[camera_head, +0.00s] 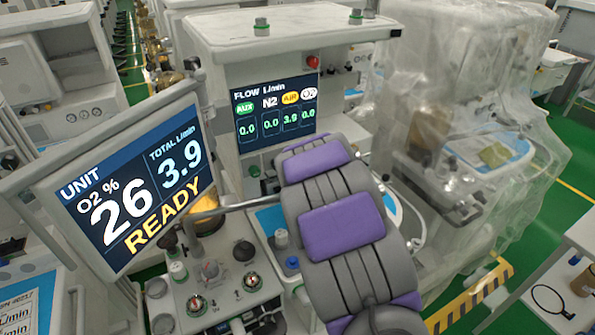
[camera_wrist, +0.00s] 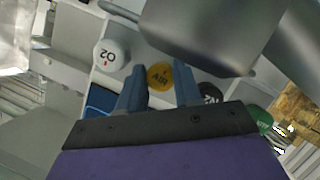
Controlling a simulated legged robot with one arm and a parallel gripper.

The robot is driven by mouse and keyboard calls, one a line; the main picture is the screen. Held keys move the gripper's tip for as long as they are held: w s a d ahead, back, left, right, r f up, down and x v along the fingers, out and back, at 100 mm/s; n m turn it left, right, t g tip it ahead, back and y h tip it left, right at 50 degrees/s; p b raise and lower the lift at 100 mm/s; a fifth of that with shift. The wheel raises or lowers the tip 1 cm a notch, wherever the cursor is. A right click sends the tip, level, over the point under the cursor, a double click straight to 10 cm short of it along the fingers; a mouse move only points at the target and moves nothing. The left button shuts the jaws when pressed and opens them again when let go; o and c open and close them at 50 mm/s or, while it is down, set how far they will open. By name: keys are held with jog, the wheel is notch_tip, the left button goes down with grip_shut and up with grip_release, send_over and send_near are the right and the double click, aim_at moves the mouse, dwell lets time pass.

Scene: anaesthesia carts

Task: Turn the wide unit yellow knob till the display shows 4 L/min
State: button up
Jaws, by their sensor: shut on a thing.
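The yellow AIR knob (camera_wrist: 159,77) sits between the two blue-grey fingers of my gripper (camera_wrist: 160,68) in the wrist view. The gripper is shut on it. The flow display (camera_head: 274,112) of the wide unit reads 3.9 under the yellow AIR label and 0.0 under AUX, N2 and O2. The UNIT screen (camera_head: 131,190) reads total 3.9 L/min, O2 26 % and READY. In the head view my purple and grey arm hides the knob and the gripper.
A white O2 knob (camera_wrist: 110,56) is left of the yellow one, a black N2 knob (camera_wrist: 209,93) right, and a green knob (camera_wrist: 259,119) further right. A plastic-covered machine (camera_head: 470,110) stands at the right. Green floor (camera_head: 571,129) shows beyond it.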

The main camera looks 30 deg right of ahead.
jog(key=shift+f+n+h+b, duration=0.2)
jog(key=shift+n+h+b, duration=0.2)
jog(key=shift+n+b, duration=0.25)
jog(key=o, duration=0.8)
jog(key=shift+a, duration=0.1)
jog(key=shift+c, duration=0.2)
jog(key=shift+r, duration=0.1)
